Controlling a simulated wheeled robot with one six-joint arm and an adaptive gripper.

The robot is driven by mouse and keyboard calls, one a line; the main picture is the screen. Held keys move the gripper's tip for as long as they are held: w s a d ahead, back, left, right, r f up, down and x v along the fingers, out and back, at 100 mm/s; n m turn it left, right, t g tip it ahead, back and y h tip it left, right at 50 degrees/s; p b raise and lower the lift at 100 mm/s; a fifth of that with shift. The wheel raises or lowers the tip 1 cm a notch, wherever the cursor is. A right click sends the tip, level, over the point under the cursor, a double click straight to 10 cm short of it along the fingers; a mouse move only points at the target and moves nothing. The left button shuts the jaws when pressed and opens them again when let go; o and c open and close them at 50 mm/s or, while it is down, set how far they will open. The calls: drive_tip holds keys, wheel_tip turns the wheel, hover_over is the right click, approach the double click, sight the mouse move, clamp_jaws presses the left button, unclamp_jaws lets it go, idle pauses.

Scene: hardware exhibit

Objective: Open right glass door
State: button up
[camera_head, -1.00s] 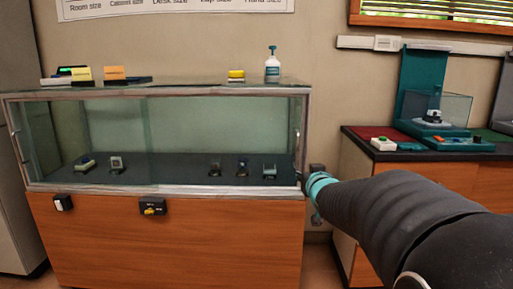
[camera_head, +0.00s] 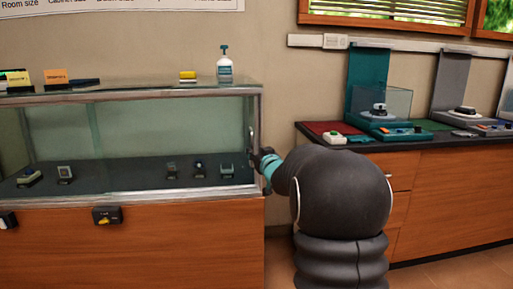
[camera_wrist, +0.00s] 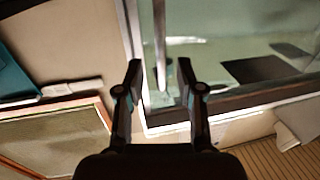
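The glass display case (camera_head: 150,194) stands on a wooden cabinet at the left of the head view. A small upright handle (camera_head: 251,137) shows at its right end, where I take the right glass door to be; the door panel is seen nearly edge-on. My gripper (camera_head: 264,160) is at this right end, low beside the handle. In the wrist view my gripper (camera_wrist: 160,75) has its two fingers apart, with a slim upright bar (camera_wrist: 160,45) seen between them. Contact with the bar cannot be told. Glass (camera_wrist: 220,25) lies to the right of the bar.
Several small devices sit inside the case. A pump bottle (camera_head: 224,66) and a yellow block (camera_head: 187,76) stand on its top. A dark-topped counter (camera_head: 420,146) with exhibits stands to the right, leaving a narrow gap beside the case.

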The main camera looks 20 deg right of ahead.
sight(252, 148)
drive_tip(key=shift+w+d, duration=0.1)
drive_tip(key=shift+w, duration=2.05)
clamp_jaws()
